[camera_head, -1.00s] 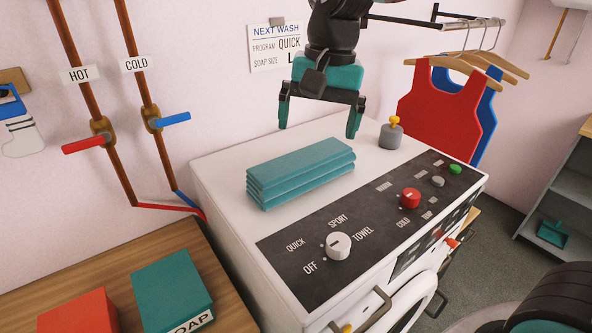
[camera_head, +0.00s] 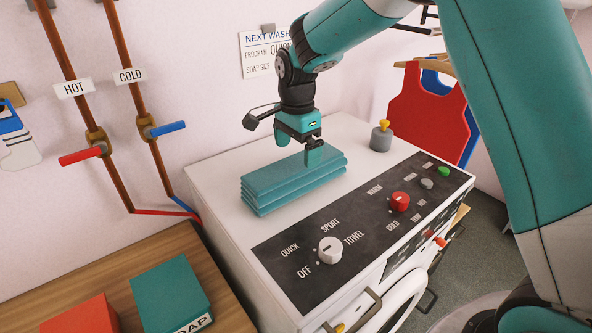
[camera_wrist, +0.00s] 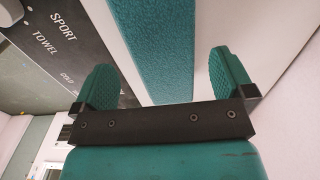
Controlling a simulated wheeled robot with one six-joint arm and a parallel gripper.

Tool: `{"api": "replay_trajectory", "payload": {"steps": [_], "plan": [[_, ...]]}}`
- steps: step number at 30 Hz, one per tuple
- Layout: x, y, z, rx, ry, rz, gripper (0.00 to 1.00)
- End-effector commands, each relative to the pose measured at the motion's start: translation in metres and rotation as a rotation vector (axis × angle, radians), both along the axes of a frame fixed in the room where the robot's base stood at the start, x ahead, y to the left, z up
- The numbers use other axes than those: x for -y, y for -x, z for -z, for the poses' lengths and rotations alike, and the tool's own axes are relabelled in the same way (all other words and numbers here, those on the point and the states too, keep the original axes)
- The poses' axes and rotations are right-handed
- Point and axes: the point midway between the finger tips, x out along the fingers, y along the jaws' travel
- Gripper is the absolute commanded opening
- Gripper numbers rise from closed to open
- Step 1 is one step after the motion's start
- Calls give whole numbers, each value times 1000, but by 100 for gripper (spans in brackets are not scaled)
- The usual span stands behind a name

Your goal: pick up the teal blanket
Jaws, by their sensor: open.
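The teal blanket (camera_head: 285,183) lies folded in a flat layered stack on the white top of the washing machine (camera_head: 216,186). In the wrist view the blanket (camera_wrist: 163,50) runs as a teal strip between the two fingers. My gripper (camera_head: 298,152) is at the blanket's right part, pointing down, with one finger in front of the near side and the other behind. In the wrist view my gripper (camera_wrist: 168,85) is open, with a gap between each finger and the blanket. How deep the fingertips reach is hard to tell.
A grey bottle with a yellow top (camera_head: 381,136) stands at the back right of the machine top. The dark control panel (camera_head: 300,270) has a white dial (camera_head: 330,250) and a red knob (camera_head: 400,202). A teal soap box (camera_head: 172,295) and a red box (camera_head: 85,315) lie on the wooden surface.

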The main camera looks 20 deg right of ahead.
Motion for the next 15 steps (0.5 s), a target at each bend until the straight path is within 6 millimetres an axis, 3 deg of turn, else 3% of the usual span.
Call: {"api": "replay_trajectory", "payload": {"steps": [7,15], "plan": [[-1,1,18,-5,1,-1,100],[-3,2,55,-1,0,-1,100]]}}
